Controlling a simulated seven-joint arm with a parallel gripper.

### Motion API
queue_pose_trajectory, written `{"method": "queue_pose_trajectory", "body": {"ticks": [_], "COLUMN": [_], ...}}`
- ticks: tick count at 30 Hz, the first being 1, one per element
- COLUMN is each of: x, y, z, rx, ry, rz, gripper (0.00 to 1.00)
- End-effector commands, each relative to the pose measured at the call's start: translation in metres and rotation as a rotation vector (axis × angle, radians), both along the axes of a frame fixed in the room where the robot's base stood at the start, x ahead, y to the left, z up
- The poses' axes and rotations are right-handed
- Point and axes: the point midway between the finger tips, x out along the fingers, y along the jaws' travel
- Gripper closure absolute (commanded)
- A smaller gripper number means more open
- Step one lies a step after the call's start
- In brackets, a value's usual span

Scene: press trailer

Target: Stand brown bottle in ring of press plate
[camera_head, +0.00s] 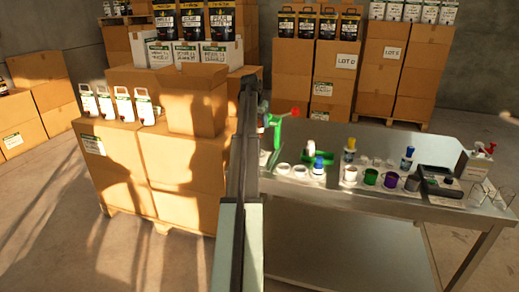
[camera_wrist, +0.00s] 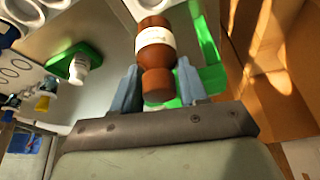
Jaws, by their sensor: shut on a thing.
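The brown bottle (camera_wrist: 154,56), with a white label band, is between the two blue-grey fingers of my gripper (camera_wrist: 158,72) in the wrist view. The gripper is shut on it near its cap end. A green frame (camera_wrist: 208,55), perhaps the press, shows behind and right of the bottle in the wrist view. In the head view, a green upright part with a red end (camera_head: 277,132) stands at the table's left end, partly hidden by my arm.
Stacked cartons (camera_head: 180,165) stand close left of the table.

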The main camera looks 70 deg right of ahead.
Motion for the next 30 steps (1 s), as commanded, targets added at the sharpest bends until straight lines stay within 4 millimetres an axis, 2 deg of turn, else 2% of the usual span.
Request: {"method": "queue_pose_trajectory", "body": {"ticks": [9,16,21,24,30], "x": [-0.001,0.000,-0.001,0.000,0.000], "y": [0.001,0.000,0.001,0.000,0.000], "z": [-0.049,-0.065,-0.086,-0.093,-0.093], "rx": [0.002,0.000,0.001,0.000,0.000], "ry": [0.000,0.000,0.000,-0.001,-0.001], "rz": [0.000,0.000,0.000,0.000,0.000], "gripper": [0.91,0.91,0.91,0.91,0.91]}}
